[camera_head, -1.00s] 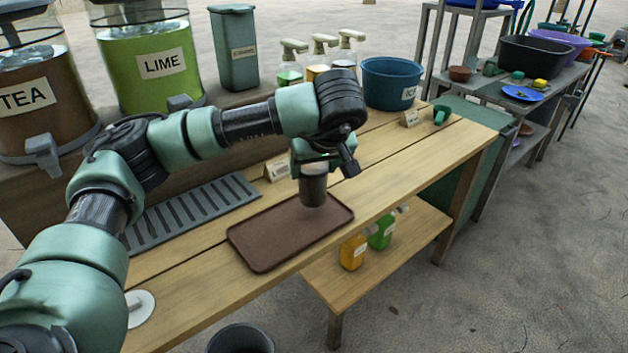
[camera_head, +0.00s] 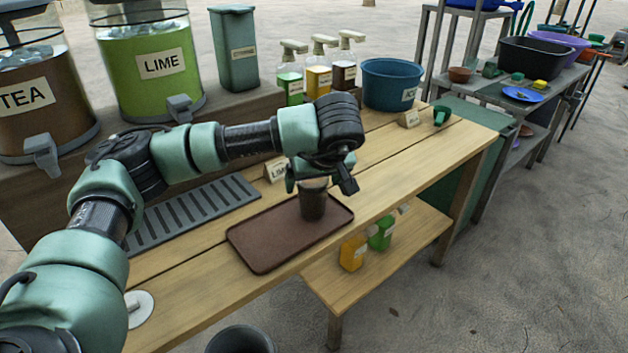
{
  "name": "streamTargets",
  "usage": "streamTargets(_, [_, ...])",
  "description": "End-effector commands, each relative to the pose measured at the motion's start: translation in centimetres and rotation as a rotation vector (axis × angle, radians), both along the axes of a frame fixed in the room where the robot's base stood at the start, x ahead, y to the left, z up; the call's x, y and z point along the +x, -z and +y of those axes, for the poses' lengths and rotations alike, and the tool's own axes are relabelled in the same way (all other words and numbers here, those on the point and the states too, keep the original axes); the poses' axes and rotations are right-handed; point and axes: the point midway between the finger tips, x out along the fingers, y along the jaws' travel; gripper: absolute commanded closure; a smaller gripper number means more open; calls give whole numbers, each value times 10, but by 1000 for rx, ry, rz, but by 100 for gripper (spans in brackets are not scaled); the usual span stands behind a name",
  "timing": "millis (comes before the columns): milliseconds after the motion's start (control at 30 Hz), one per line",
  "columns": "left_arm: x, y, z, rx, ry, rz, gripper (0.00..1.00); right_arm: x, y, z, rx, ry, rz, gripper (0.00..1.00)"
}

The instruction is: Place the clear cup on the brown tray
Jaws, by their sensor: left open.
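The clear cup (camera_head: 313,204) looks dark and see-through and stands upright on the brown tray (camera_head: 268,246), toward the tray's far right part. My left gripper (camera_head: 318,182) is directly above the cup, open, with its fingers around or just over the cup's rim; the wrist hides part of the rim, so I cannot tell if a finger touches it. The tray lies flat on the wooden table (camera_head: 400,185). My right gripper is not in view.
A grey slotted drip grate (camera_head: 190,215) lies left of the tray. Behind stand tea and lime dispensers (camera_head: 150,65), pump bottles (camera_head: 318,75) and a blue ice bucket (camera_head: 390,85). Small label cards stand nearby. The table's right part is mostly clear.

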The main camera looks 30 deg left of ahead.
Motion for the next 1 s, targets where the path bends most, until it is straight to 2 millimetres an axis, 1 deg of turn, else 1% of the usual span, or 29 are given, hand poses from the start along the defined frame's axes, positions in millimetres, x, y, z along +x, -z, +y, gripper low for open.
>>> streamTargets(133, [0, -3, 0, 0, 0, 0, 16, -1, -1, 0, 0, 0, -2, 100])
streamTargets(233, [-3, -12, -5, -2, 3, -2, 16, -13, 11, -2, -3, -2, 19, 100])
streamTargets(300, [-8, -24, -10, -2, 3, -4, 16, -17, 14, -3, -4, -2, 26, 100])
streamTargets(467, [-22, -55, -24, -1, 4, -4, 16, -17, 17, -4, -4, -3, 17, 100])
streamTargets(500, [-25, -63, -28, 0, 4, -5, 16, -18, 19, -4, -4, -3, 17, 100])
streamTargets(667, [-37, -89, -38, 0, 2, -5, 16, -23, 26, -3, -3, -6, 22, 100])
streamTargets(700, [-39, -94, -40, 1, 3, -3, 16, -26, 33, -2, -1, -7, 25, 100])
streamTargets(800, [-43, -101, -44, 1, 2, -2, 16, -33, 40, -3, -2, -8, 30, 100])
streamTargets(1000, [-46, -104, -46, 1, 0, -1, 16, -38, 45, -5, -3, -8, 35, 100])
